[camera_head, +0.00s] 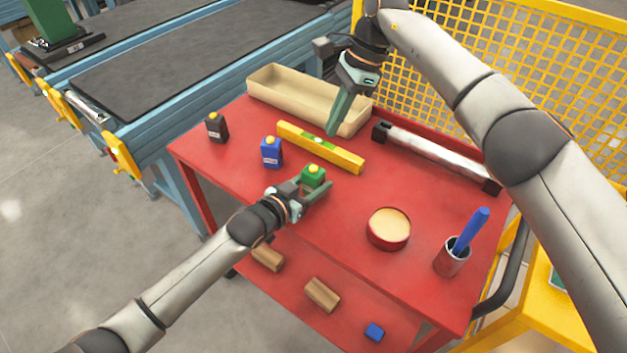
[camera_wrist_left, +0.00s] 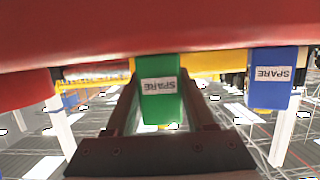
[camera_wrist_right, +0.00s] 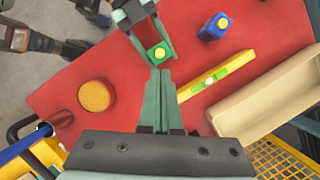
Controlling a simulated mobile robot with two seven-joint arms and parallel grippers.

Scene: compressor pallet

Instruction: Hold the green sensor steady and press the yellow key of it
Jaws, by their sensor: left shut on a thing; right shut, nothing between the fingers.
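The green sensor (camera_head: 313,178) stands upright on the red cart top, its round yellow key (camera_head: 313,168) facing up. My left gripper (camera_head: 314,190) is shut on the green sensor, one finger on each side. In the left wrist view the sensor (camera_wrist_left: 159,100) sits between the fingers, with an upside-down "SPARE" label. My right gripper (camera_head: 333,130) is shut and empty, pointing down above the cart, behind the sensor in the head view. In the right wrist view its closed fingertips (camera_wrist_right: 161,72) appear close to the yellow key (camera_wrist_right: 160,53); the height gap cannot be told.
A blue sensor (camera_head: 271,152) and a black one (camera_head: 216,127) stand to the left. A yellow spirit level (camera_head: 320,147) lies behind the green sensor, with a beige tray (camera_head: 280,90) farther back. A round tin (camera_head: 389,229) and a cup (camera_head: 452,257) stand at right.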

